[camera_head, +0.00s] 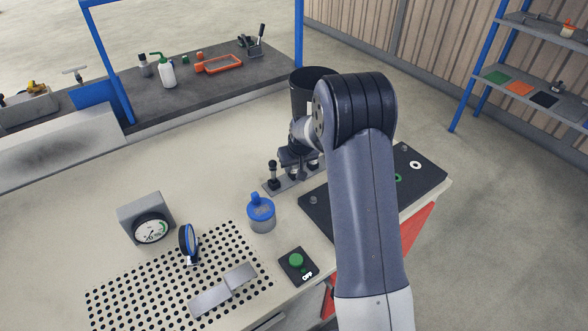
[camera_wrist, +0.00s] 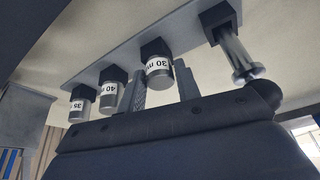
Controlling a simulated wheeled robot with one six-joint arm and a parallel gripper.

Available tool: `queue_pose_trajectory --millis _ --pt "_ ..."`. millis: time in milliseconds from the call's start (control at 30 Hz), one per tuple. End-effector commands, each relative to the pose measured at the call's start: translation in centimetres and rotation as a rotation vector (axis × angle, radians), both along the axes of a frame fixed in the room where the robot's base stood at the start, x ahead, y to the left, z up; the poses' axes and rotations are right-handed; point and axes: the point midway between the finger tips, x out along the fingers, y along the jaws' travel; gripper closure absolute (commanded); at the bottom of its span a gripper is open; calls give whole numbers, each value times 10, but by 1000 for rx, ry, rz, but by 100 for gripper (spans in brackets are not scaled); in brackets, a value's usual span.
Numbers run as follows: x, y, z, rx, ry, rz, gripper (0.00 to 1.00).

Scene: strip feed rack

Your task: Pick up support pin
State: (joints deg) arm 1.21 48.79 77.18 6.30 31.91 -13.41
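The support pins stand in dark square holders on a grey strip rack (camera_wrist: 185,25). In the wrist view their labels read 35 (camera_wrist: 79,104), 40 (camera_wrist: 109,96) and 30 (camera_wrist: 159,67). A further holder at the right has a bare shiny pin (camera_wrist: 238,58) with a flanged end. My gripper (camera_wrist: 162,86) is open, one finger on each side of the 30 pin in the picture; I cannot tell whether either touches it. In the head view my gripper (camera_head: 298,158) is over the rack (camera_head: 283,188), largely hidden by my arm. A dark pin (camera_head: 273,170) shows at its left end.
A blue-topped jar (camera_head: 260,212), a green button box (camera_head: 297,264) and a dial gauge (camera_head: 150,227) are in front. A dark board (camera_head: 318,216) lies right of the rack. The bench left of the rack is clear.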

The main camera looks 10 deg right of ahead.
Motion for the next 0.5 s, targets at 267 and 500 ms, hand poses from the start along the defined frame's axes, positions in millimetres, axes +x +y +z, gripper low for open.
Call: queue_pose_trajectory --millis 267,500 --pt "0 0 0 0 0 0 92" --pt "0 0 1 0 -1 0 100"
